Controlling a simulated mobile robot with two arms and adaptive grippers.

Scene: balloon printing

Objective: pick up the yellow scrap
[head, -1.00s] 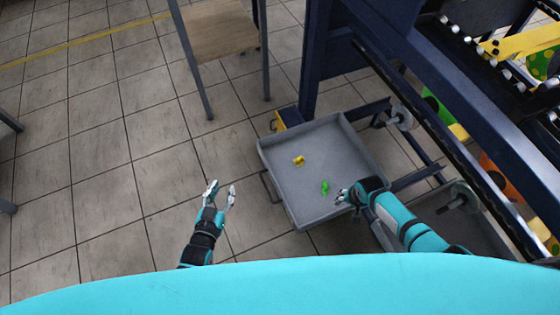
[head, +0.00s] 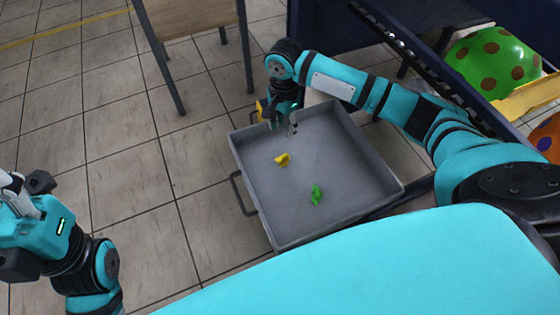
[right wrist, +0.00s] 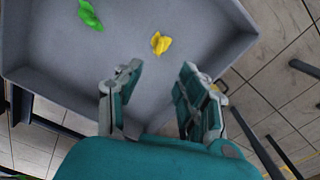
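The yellow scrap (head: 283,159) is a small crumpled piece lying on the floor of a grey tray (head: 262,211). In the right wrist view the yellow scrap (right wrist: 160,43) lies beyond the fingertips, between their lines. My right gripper (head: 282,124) hangs over the far left part of the tray, just behind the scrap and apart from it. Its two fingers (right wrist: 162,75) are spread and empty. My left gripper (head: 22,205) is at the left edge, far from the tray; its fingers are partly cut off.
A green scrap (head: 316,194) lies in the tray, nearer to me than the yellow one. A wooden-topped table (head: 190,15) stands behind the tray at left. A dark blue machine frame (head: 335,40) and a green spotted balloon (head: 490,62) are at right. Open tiled floor lies left of the tray.

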